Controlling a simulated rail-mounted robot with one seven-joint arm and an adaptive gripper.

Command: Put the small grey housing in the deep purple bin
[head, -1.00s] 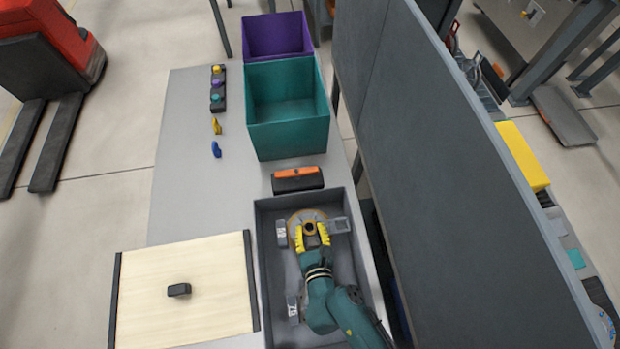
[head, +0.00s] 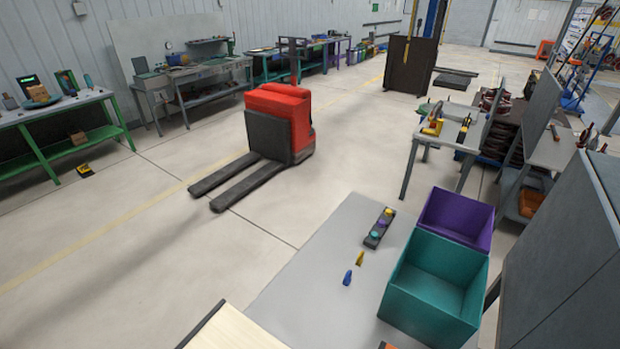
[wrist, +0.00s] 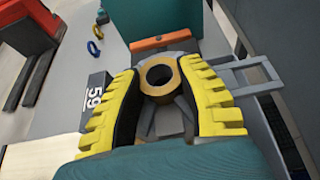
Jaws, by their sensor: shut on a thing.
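In the wrist view my gripper (wrist: 165,100) has its two yellow fingers closed around a part with a bronze ring on top (wrist: 159,77) and grey ribs below. I cannot tell for sure whether this is the small grey housing; its underside is hidden. A dark grey piece marked 59 (wrist: 96,94) lies left of the fingers, and a light grey open frame (wrist: 250,77) is to the right. The deep purple bin (head: 456,217) stands behind the teal bin (head: 427,308) in the head view. The gripper is outside the head view.
An orange-and-black item (wrist: 160,42) lies beyond the held part. A button box (head: 379,229), a yellow piece (head: 360,258) and a blue piece (head: 347,278) are left of the bins. A grey panel (head: 565,270) rises at the right. A red pallet truck (head: 280,120) stands on the floor.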

